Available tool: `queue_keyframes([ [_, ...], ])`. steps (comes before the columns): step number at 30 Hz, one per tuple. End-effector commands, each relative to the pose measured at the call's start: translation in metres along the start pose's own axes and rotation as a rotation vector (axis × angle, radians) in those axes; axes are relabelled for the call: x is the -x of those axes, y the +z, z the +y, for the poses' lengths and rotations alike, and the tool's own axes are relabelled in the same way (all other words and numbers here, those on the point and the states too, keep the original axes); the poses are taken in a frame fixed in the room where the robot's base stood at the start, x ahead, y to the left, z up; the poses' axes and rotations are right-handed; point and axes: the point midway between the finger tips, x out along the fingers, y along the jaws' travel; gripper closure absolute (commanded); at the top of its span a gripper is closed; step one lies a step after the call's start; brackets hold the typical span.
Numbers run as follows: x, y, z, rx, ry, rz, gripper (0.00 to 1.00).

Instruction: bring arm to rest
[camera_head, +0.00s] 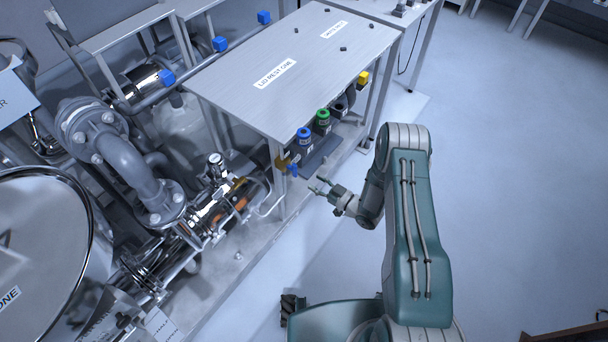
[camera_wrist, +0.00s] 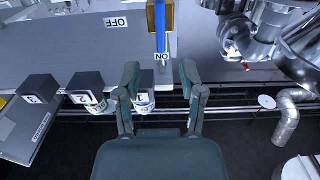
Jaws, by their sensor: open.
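My gripper (camera_head: 319,187) is open and empty in the head view, to the right of the bench's front side and below the row of knobs. In the wrist view my gripper (camera_wrist: 160,74) has its two fingers spread. A blue lever (camera_wrist: 160,32) on a brass-coloured block stands ahead of the gap between them, near the ON label. In the head view the blue lever (camera_head: 293,170) is at the bench's near corner, left of the gripper. I see no contact between fingers and lever.
A grey bench (camera_head: 290,65) bears lid-rest labels. Under its edge sit a blue knob (camera_head: 304,133), a green knob (camera_head: 322,116) and a yellow piece (camera_head: 363,77). Pipework (camera_head: 140,165) and a shiny tank (camera_head: 40,250) fill the left. The floor (camera_head: 510,180) at right is clear.

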Motion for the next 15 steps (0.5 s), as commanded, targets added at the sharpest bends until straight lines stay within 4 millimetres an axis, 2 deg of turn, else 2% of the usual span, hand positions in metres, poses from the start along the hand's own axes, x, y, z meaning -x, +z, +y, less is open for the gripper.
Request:
queue_keyframes([
  [3,0.017,0.0,0.001,0.0,0.002,-0.001,0.49],
  [6,0.024,0.001,0.0,0.0,0.001,-0.001,0.49],
  [15,0.027,0.001,0.0,0.0,-0.001,-0.001,0.49],
])
